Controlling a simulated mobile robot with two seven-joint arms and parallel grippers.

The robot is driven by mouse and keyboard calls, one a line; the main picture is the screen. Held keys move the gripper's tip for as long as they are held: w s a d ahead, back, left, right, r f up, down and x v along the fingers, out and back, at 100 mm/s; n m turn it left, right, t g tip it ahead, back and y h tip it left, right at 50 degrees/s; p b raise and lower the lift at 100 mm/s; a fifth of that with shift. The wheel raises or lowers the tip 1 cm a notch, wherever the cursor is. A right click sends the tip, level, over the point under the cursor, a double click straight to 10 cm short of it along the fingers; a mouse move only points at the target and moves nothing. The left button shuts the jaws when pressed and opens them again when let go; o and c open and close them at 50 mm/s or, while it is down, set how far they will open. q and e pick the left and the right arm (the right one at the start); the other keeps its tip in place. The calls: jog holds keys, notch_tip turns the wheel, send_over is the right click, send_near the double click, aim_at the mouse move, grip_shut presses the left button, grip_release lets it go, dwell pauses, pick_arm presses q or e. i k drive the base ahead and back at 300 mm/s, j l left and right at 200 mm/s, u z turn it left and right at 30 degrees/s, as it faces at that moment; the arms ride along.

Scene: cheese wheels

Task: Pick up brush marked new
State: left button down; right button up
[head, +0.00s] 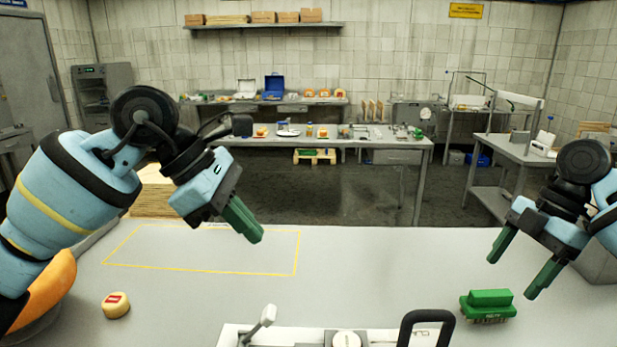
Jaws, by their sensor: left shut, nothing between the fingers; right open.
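A green brush (487,305) lies on the near grey table at the right, with its bristles down. Pale lettering on its side is too small to read. My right gripper (515,271) is open and empty above the table, its two green fingers spread apart above and around the right of the brush, not touching it. My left gripper (252,232) is shut and empty, held over the yellow outlined area at the left, well away from the brush.
A small round cheese (116,305) with a red label sits at the left front. A white device (345,338) with a black handle (426,322) stands at the front edge, left of the brush. The yellow outlined area (200,271) is empty. Further tables stand behind.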

aim_at(486, 303)
jog(key=k, duration=0.85)
